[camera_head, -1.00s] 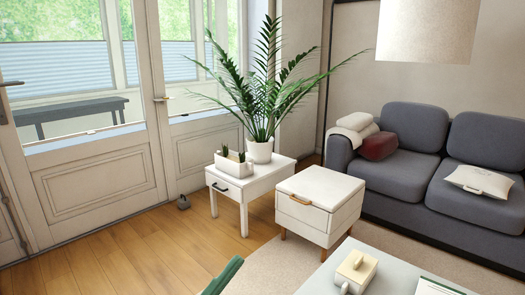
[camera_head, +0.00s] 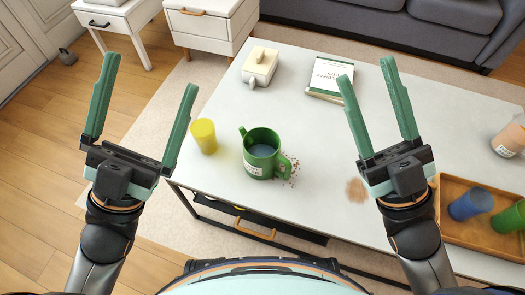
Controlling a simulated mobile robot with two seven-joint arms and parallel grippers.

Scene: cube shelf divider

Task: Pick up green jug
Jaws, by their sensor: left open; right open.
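The green jug (camera_head: 259,154) stands upright near the front edge of the white table. Its spout points to the upper left and its handle is on the right side, with a small label on its front. My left gripper (camera_head: 150,75) is open and empty, to the left of the jug and the yellow cup. My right gripper (camera_head: 367,70) is open and empty, to the right of the jug. Neither gripper touches the jug.
A yellow cup (camera_head: 203,136) stands just left of the jug. A cream butter dish (camera_head: 260,66) and a book (camera_head: 329,78) lie behind. A wooden tray (camera_head: 452,192) with blue and green cups is at right. Brown crumbs and a stain mark the table (camera_head: 315,215).

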